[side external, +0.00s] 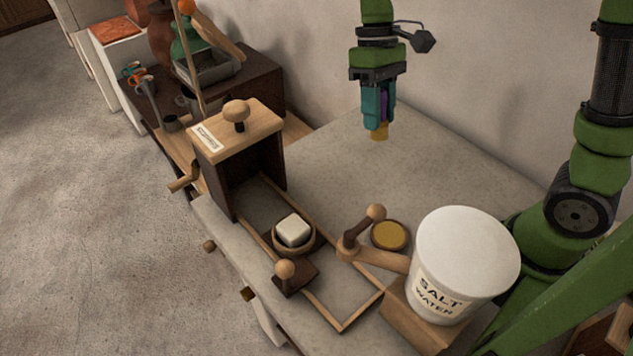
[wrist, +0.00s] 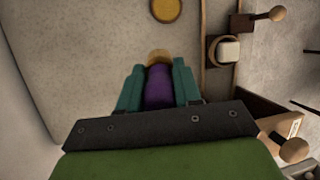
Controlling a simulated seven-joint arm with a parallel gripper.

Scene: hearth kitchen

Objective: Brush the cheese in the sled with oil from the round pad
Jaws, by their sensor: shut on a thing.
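My gripper (side external: 378,112) is shut on a brush with a purple handle (wrist: 158,88) and a yellowish tip (side external: 379,132). It holds the brush tip down, above the bare counter near the wall, apart from the pad and the cheese. The round yellow pad (side external: 390,236) sits in a dark dish on the counter; it also shows at the top of the wrist view (wrist: 166,10). The white block of cheese (side external: 293,229) sits in a round wooden holder on the dark sled (side external: 296,272), between wooden rails. The sled's knob (side external: 285,268) stands at its front.
A wooden box (side external: 240,150) with a knob on top straddles the rails. The counter's middle is clear.

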